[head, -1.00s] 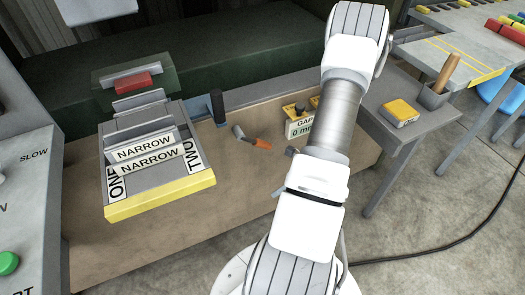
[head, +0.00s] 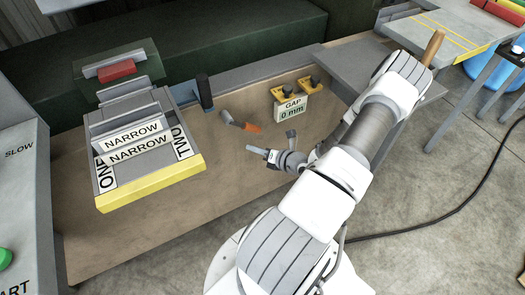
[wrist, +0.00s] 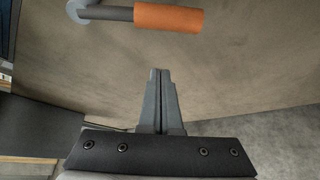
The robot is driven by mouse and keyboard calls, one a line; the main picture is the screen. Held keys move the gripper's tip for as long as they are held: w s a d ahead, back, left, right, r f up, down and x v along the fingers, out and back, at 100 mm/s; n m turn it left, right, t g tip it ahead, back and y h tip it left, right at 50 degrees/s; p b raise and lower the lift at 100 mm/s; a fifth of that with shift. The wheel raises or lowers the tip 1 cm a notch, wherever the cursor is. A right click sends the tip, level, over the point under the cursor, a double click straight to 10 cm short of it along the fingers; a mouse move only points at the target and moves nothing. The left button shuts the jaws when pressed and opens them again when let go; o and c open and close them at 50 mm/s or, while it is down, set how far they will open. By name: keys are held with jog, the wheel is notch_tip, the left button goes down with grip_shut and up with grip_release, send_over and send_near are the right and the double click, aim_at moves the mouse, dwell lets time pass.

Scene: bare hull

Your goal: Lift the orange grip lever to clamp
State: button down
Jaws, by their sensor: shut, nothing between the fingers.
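The orange grip lever (head: 253,128) sticks out from the tan front panel on a grey pivot (head: 226,116), slanting slightly down to the right. In the wrist view its orange grip (wrist: 168,17) and grey arm lie across the top, beyond the fingertips. My gripper (head: 252,149) is in front of the panel, just below the lever in the head view. In the wrist view the fingers (wrist: 158,75) are together, empty and pointing towards the panel, apart from the lever.
A sign reading "GAP 0 mm" (head: 292,108) and yellow brackets (head: 313,84) are to the lever's right. A black upright handle (head: 204,91) stands to its left. A yellow-edged tray (head: 155,186) marked "NARROW" juts out further left. The panel below the lever is clear.

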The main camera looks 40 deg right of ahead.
jog(key=w+d, duration=0.1)
jog(key=w, duration=0.1)
jog(key=w+d+r, duration=0.1)
jog(key=shift+w+d+r, duration=0.2)
jog(key=shift+w, duration=0.15)
